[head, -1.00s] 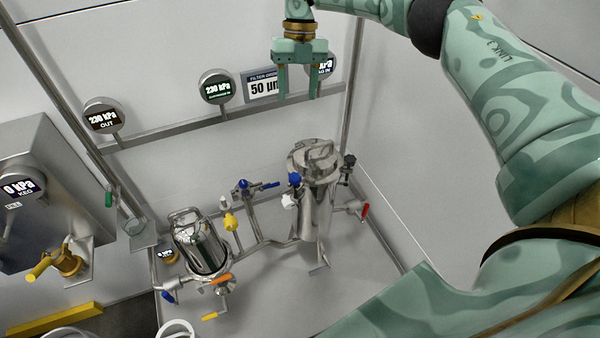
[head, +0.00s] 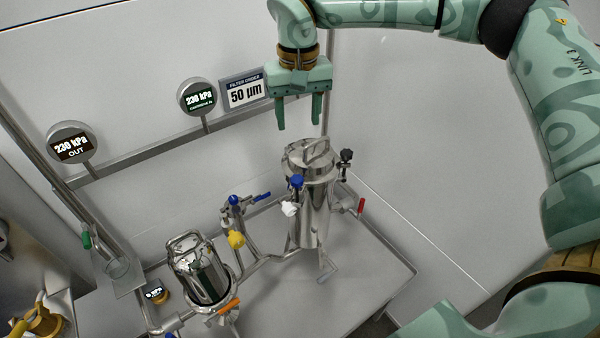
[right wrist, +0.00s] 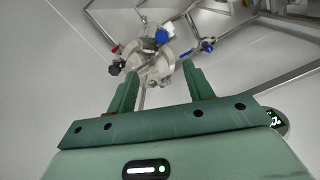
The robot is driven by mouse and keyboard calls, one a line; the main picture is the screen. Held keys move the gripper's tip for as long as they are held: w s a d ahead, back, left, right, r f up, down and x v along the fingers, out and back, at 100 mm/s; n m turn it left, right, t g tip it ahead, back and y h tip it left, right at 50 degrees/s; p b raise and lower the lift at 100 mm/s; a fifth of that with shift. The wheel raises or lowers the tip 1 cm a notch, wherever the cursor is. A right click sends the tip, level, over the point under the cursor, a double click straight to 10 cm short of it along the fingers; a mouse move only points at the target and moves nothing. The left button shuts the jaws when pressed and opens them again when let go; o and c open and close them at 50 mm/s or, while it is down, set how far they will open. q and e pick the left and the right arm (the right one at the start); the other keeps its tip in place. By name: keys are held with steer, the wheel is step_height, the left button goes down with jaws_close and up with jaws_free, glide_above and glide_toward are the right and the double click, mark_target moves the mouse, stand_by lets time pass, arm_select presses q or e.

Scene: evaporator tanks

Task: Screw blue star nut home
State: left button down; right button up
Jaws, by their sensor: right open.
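The blue star nut (head: 296,181) sits at the left side of the lid rim of the tall steel filter vessel (head: 313,215). In the right wrist view the blue nut (right wrist: 161,36) shows beyond the fingers, at the vessel's rim. My right gripper (head: 299,124) points down above the vessel lid (head: 308,155), open and empty, apart from the nut. Its two fingers also show in the right wrist view (right wrist: 160,75), with the vessel top between and beyond them. My left gripper is not in view.
A black star knob (head: 346,156) is on the lid's right side, and a white knob (head: 290,208) hangs below the blue one. A red-handled valve (head: 361,206), a blue-handled valve (head: 262,196) and a smaller vessel (head: 197,268) stand nearby. A gauge rail (head: 150,157) runs behind.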

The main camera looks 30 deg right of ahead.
mark_target(297, 178)
steer(key=f+b, duration=0.2)
steer(key=f, duration=1.4)
steer(key=shift+a+f, duration=0.1)
steer(key=shift+a, duration=0.1)
steer(key=c, duration=1)
